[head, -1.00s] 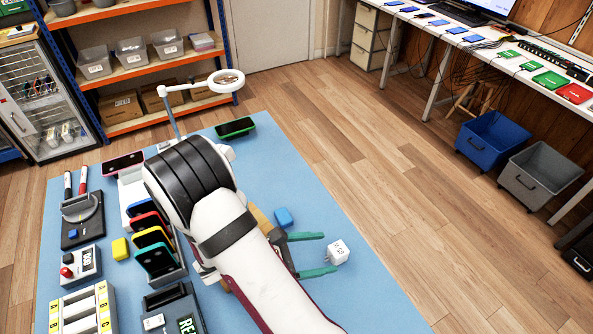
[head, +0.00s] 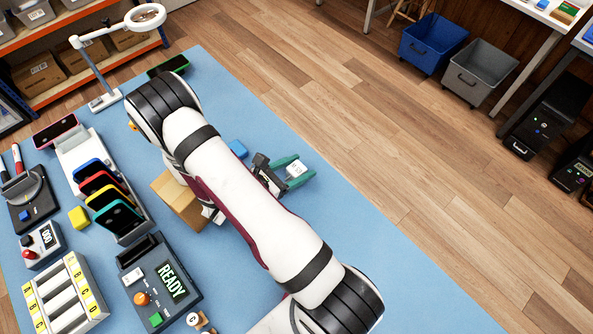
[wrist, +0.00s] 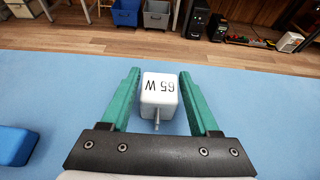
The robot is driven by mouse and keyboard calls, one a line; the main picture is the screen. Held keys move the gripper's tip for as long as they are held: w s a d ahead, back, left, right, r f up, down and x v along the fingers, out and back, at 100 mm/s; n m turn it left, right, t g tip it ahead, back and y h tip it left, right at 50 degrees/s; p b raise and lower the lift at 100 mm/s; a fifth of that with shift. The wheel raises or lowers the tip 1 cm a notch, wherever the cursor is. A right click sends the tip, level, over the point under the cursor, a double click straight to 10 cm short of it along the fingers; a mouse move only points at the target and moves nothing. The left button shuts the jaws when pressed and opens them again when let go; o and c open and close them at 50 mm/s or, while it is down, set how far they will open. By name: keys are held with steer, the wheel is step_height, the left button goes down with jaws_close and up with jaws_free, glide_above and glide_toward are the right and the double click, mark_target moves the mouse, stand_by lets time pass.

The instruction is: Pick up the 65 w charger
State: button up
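The 65 W charger (wrist: 159,104) is a white block with "65 W" printed on top. It lies on the blue mat (wrist: 60,85). In the wrist view it sits between the two green fingers of my gripper (wrist: 160,88), with a narrow gap on each side. My gripper is open around it. In the head view the charger (head: 296,169) shows between the green fingers (head: 291,170), partly hidden by them.
A blue block (wrist: 14,145) lies left of my gripper in the wrist view. Colored phones (head: 101,190) stand in a rack farther left. The mat right of the charger is clear.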

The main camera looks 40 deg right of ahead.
jaws_close()
